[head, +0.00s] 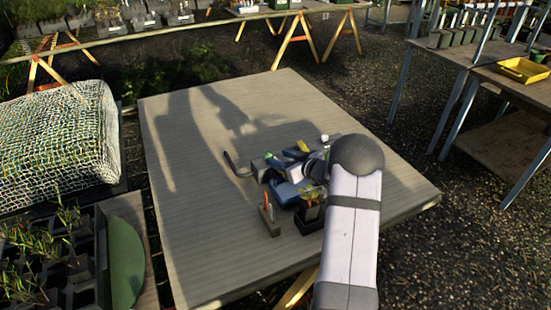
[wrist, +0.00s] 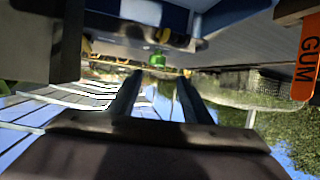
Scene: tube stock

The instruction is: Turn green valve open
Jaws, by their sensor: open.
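In the wrist view a small green part (wrist: 156,60), which looks like the green valve, shows beyond my fingertips, near the middle of the picture. My gripper (wrist: 159,77) is open, with its two dark fingers apart and nothing seen between them. The green part lies just past the gap between the tips; I cannot tell how far away it is. The valve's handle position is too small and blurred to read.
A slatted table (head: 200,200) is mostly clear on its left. A small block with orange tags (head: 268,217) and a dark box (head: 310,217) stand close to my arm. An orange label reading GUM (wrist: 305,60) is near at right in the wrist view.

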